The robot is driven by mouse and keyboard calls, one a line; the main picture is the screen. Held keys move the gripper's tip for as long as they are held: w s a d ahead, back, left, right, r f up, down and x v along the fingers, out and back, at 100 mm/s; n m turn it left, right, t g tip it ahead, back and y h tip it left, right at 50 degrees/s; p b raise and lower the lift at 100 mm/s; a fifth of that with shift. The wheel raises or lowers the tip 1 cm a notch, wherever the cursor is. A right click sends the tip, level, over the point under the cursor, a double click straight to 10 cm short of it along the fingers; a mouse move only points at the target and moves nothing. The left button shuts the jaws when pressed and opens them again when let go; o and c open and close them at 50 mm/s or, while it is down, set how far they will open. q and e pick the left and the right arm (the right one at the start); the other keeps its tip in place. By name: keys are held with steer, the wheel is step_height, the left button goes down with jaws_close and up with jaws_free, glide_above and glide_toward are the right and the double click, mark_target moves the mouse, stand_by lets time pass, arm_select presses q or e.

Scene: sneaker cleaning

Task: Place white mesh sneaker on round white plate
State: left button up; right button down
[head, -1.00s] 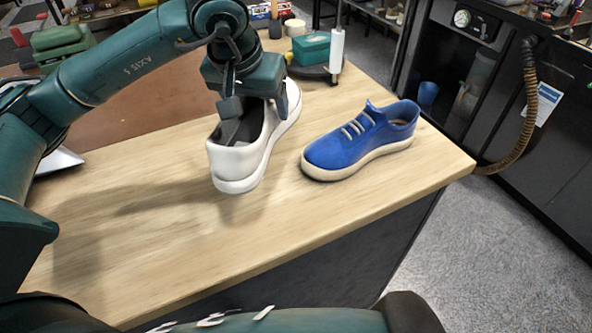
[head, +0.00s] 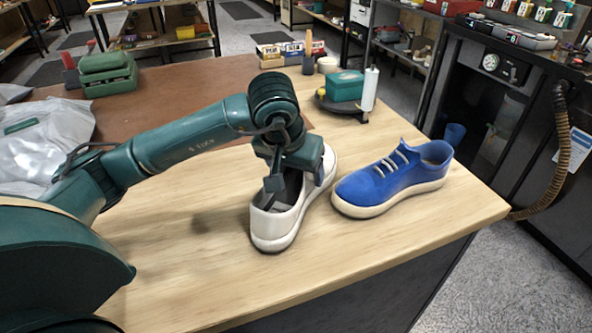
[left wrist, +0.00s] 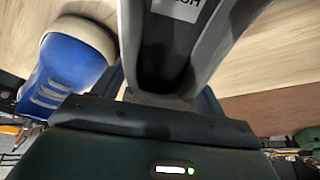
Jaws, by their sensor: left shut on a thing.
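The white sneaker (head: 272,228) is upright on the wooden table (head: 190,270) in the head view, its heel toward me. My left gripper (head: 292,186) is over its opening, shut on the sneaker; the gripper and wrist hide part of the shoe. In the left wrist view, dark grey parts fill the middle, and I cannot tell finger from shoe there. The blue sneaker (head: 392,180) stands just right of the white one; it also shows in the left wrist view (left wrist: 70,65). I see no round white plate. My right gripper is out of view.
A teal box (head: 345,86) and a white upright cylinder (head: 369,89) stand on a dark round base at the far side. A silvery plastic bag (head: 45,145) lies at the left on the brown mat (head: 160,108). The wood in front of the white sneaker is clear.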

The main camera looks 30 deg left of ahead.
arm_select(q)
steer(key=shift+f, duration=0.15)
steer(key=shift+f, duration=0.1)
steer(key=shift+f+b, duration=0.15)
steer(key=shift+b, duration=0.15)
steer(key=o, duration=1.2)
